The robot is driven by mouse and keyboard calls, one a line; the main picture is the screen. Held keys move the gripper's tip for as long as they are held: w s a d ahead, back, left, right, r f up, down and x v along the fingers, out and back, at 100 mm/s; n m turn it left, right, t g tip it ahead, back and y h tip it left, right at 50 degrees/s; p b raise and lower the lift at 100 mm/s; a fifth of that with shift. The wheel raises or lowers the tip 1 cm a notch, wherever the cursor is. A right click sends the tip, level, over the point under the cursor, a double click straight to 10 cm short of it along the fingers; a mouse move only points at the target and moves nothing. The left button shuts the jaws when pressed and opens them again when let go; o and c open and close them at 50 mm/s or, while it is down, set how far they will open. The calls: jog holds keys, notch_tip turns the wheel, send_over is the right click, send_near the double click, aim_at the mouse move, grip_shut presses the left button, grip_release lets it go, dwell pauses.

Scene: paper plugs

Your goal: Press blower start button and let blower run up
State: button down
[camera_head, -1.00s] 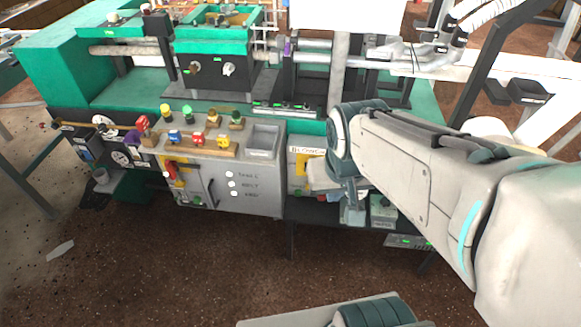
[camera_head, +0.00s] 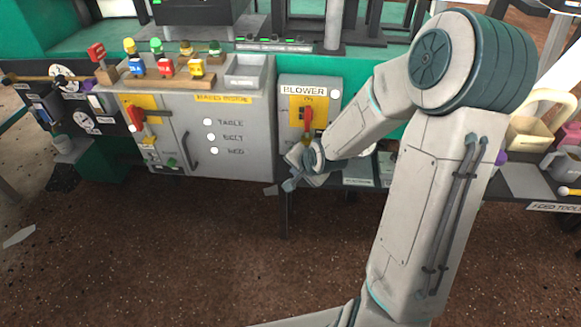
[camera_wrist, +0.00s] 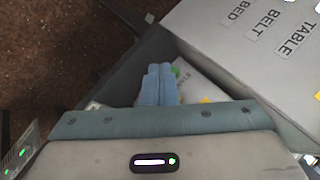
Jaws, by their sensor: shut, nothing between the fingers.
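The blower box (camera_head: 290,92) is a grey cabinet labelled BLOWER, with a red handle (camera_head: 308,118) on a yellow plate. My gripper (camera_head: 290,184) is at the lower part of this box in the head view and covers what is there. In the wrist view my gripper (camera_wrist: 158,68) has its two blue fingers together with nothing between them. A green button (camera_wrist: 175,71) shows just beside the fingertips, on the pale face of the blower box (camera_wrist: 193,79). The fingers partly cover that face. I cannot tell whether they touch the button. No running sign of the blower is visible.
A larger grey cabinet (camera_head: 235,125) marked TABLE, BELT and BED stands directly left, with a second red handle (camera_head: 136,116) and a bar handle. A grey tray (camera_head: 245,75) sits on top.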

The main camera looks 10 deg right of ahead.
jog(key=w+f+m+t+y+b, duration=0.1)
jog(key=w+f+m+t+b, duration=0.1)
jog(key=w+f+m+b, duration=0.1)
jog(key=w+f+m+t+y+b, duration=0.1)
jog(key=w+f+m+t+b, duration=0.2)
jog(key=f+b, duration=0.5)
notch_tip(320, 180, down, 2)
jog(key=shift+w+m+y, duration=0.3)
jog(key=shift+w+m, duration=0.45)
jog(key=shift+m, duration=0.15)
jog(key=shift+w, duration=0.1)
jog(key=w, duration=0.2)
jog(key=w+d, duration=0.1)
jog(key=w, duration=0.1)
jog(key=w+d+b, duration=0.1)
jog(key=w, duration=0.1)
jog(key=shift+w, duration=0.3)
jog(key=shift+w+d, duration=0.35)
jog(key=shift+w, duration=0.45)
jog(key=shift+w, duration=0.1)
jog(key=shift+w+d+p, duration=0.1)
jog(key=shift+w+p, duration=0.2)
jog(key=shift+p, duration=0.05)
